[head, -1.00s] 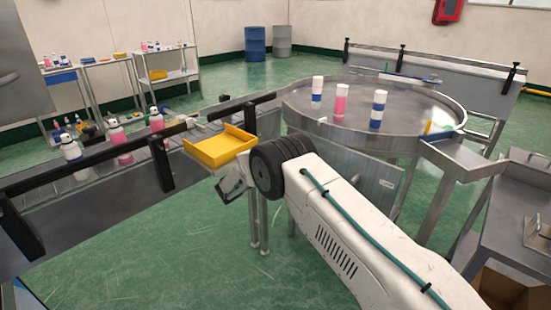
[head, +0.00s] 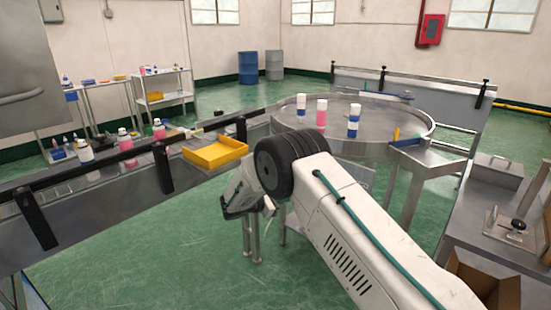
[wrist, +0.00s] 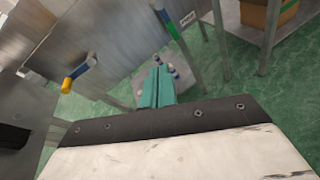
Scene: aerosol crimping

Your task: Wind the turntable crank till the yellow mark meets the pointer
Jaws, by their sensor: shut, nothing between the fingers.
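The round steel turntable (head: 385,119) stands beyond my arm in the head view and carries three bottles. A small upright yellow piece (head: 396,134) shows at its near right rim, where a bracket meets it; I cannot tell whether it is the mark. I cannot make out the pointer. In the wrist view my gripper (wrist: 158,74) has its teal fingers together and empty, above the green floor. A yellow-ended, blue-banded handle (wrist: 78,76) lies to its left, apart from it; it may be the crank. Small blue-and-white pieces (wrist: 172,72) show near the fingertips; I cannot tell what they are.
A yellow tray (head: 216,152) sits by the conveyor (head: 120,192) at left, with bottles along it. A steel bench (head: 478,220) stands at right. In the wrist view, sheet-metal panels and steel legs flank the fingers. Green floor (head: 150,260) is open below.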

